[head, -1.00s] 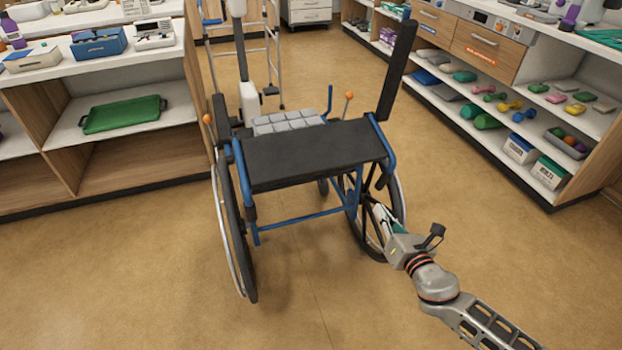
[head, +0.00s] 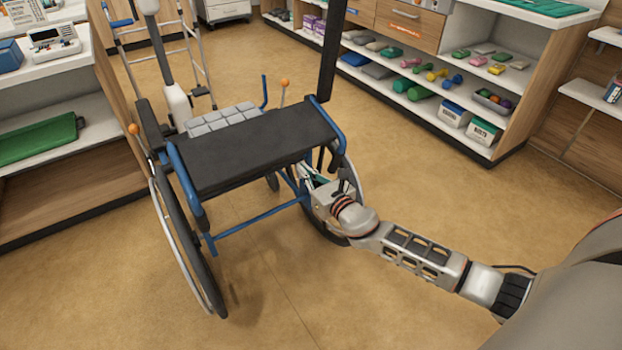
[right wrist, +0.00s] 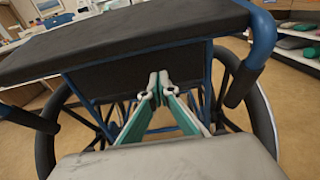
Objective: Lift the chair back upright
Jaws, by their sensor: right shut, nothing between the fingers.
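The chair is a wheelchair with a blue tube frame. Its broad black panel (head: 255,148) lies close to level in the head view and fills the top of the right wrist view (right wrist: 110,45). Blue tubes bend down at both ends of the panel to black grips. Large wheels stand at left (head: 190,245) and right, the right one partly hidden by my arm. My right gripper (head: 306,172) is low beside the right wheel, below the panel's right end. In the right wrist view its green-sided fingers (right wrist: 155,88) meet at the tips, shut and empty, pointing under the panel. Contact cannot be told. My left gripper is out of view.
A grey segmented cushion (head: 222,120) shows behind the panel. A walking frame (head: 200,60) stands behind the chair. A shelf unit (head: 110,205) is close on the left, another (head: 500,150) on the right. The floor (head: 330,300) in front is clear.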

